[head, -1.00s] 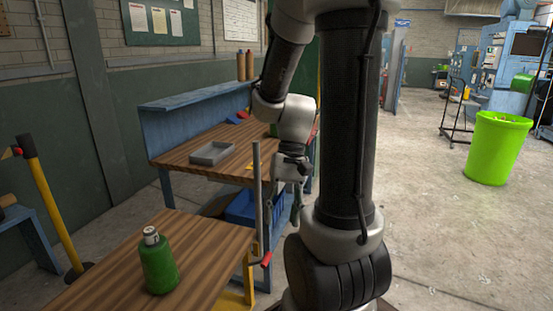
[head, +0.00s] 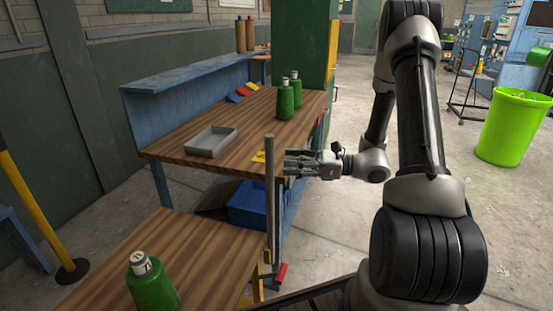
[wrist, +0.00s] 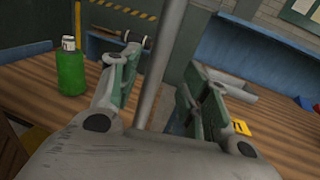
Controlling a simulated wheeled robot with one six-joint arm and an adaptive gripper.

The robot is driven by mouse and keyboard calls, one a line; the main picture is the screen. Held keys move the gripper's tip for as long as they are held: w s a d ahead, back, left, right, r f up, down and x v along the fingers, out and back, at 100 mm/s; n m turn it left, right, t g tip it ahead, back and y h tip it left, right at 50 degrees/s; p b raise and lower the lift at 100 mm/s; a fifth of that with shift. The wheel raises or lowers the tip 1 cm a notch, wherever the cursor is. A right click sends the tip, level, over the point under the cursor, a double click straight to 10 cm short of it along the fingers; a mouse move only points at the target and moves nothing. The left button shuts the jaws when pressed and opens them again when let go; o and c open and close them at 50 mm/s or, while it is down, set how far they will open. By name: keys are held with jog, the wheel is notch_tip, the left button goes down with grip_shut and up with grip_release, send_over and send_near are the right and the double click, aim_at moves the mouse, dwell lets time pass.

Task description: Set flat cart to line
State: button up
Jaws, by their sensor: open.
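I cannot tell for sure which thing is the flat cart; the low wood-topped table (head: 150,262) at front left may be it, and no line is clear. An upright grey rod (head: 269,205) stands at that table's right end, with a red piece near its foot. My gripper (head: 287,163) is level, open and empty, its fingers pointing left at the rod. In the wrist view the rod (wrist: 158,75) appears between the two spread fingers (wrist: 155,88); whether it is within their reach I cannot tell.
A green bottle (head: 153,285) stands on the front table. The workbench (head: 180,158) behind holds a grey tray (head: 211,142) and green bottles (head: 285,102); a blue bin (head: 250,206) sits below. A lime-green bin (head: 511,128) is at right. Floor between is clear.

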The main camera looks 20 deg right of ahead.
aim_at(269, 161)
jog(key=x, duration=0.7)
jog(key=shift+s, duration=0.1)
grip_shut()
